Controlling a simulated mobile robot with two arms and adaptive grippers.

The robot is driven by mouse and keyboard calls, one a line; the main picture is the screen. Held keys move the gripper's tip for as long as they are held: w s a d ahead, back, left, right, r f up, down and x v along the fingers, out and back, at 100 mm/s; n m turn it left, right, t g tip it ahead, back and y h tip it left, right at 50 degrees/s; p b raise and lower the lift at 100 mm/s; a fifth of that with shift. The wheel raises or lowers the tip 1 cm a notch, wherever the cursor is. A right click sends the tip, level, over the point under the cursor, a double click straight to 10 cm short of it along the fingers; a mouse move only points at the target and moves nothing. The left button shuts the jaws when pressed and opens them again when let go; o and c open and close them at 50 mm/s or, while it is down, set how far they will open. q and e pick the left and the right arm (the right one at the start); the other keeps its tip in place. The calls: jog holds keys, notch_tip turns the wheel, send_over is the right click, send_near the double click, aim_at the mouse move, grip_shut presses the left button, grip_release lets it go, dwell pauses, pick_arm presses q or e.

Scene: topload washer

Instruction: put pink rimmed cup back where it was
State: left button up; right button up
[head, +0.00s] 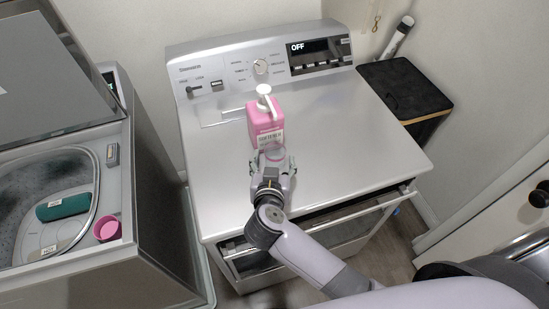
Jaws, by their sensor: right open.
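A small clear cup with a pink rim (276,151) stands on the dryer's silver top (340,135), just in front of a pink softener bottle (264,118) with a white top. My right gripper (274,160) reaches in from the lower right, its open fingers on either side of the cup. Whether the fingers touch the cup cannot be told, and the gripper hides its lower part. A second, solid pink round cup (107,228) sits at the right front corner of the open washer (122,190). My left gripper is out of view.
A control panel (262,67) reading OFF rises behind the dryer top. A green roll-like item (63,206) lies at the washer's opening. A black-lidded bin (404,88) stands to the right. The right part of the dryer top is clear.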

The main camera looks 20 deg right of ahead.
jog(key=b+v, duration=0.1)
jog(key=v, duration=0.9)
jog(key=shift+s+r, duration=0.1)
